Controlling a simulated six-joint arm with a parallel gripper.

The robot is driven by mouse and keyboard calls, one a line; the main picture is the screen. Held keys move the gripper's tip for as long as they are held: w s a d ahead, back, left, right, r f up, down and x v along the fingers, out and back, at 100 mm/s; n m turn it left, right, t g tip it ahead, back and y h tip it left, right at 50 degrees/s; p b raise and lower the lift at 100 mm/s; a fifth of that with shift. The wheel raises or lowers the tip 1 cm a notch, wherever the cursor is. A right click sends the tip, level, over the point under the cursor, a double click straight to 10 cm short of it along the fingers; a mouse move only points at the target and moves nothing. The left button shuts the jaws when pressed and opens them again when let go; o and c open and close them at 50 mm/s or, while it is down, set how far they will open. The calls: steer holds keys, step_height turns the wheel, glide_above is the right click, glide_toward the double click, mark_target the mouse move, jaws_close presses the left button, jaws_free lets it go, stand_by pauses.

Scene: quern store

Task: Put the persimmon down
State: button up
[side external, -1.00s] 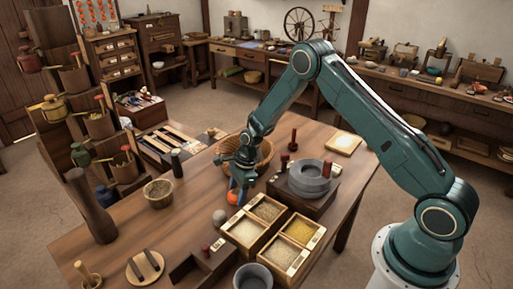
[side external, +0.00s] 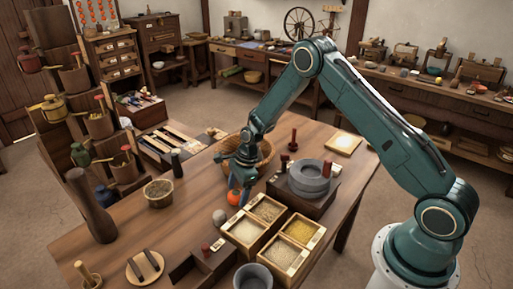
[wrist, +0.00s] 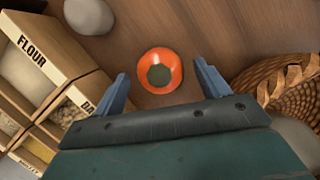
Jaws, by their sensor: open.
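The orange persimmon (side external: 235,197) sits on the wooden table, just left of the grain boxes. In the wrist view the persimmon (wrist: 160,71) shows from above as an orange ring with a dark grey-green centre. My gripper (side external: 240,187) is over it, pointing down. In the wrist view my gripper (wrist: 163,80) is open, with one blue finger on each side of the persimmon and a gap on both sides. Part of the persimmon is hidden behind a finger in the side view.
Divided grain boxes (side external: 246,231), one labelled FLOUR in the wrist view, stand close to the persimmon. A woven basket (wrist: 285,84) is near the other finger. A grey stone (side external: 220,217) lies in front.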

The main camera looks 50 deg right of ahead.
steer(key=v, duration=1.1)
steer(key=shift+r, duration=0.2)
steer(key=s+a+r+n+t+h, duration=0.1)
steer(key=s+a+r+n, duration=0.1)
steer(key=s+r+n, duration=0.65)
steer(key=s+a+r+n+t+h, duration=0.1)
steer(key=s+r+n, duration=0.3)
steer(key=r, duration=0.8)
steer(key=s+r+n+t, duration=0.1)
steer(key=s+n, duration=0.4)
steer(key=s, duration=0.5)
steer(key=s+a+r+n+t, duration=0.1)
steer(key=s+r+n, duration=0.1)
steer(key=s+n, duration=0.3)
steer(key=shift+s+r+h, duration=0.35)
steer(key=shift+s+h, duration=0.05)
steer(key=shift+s, duration=2)
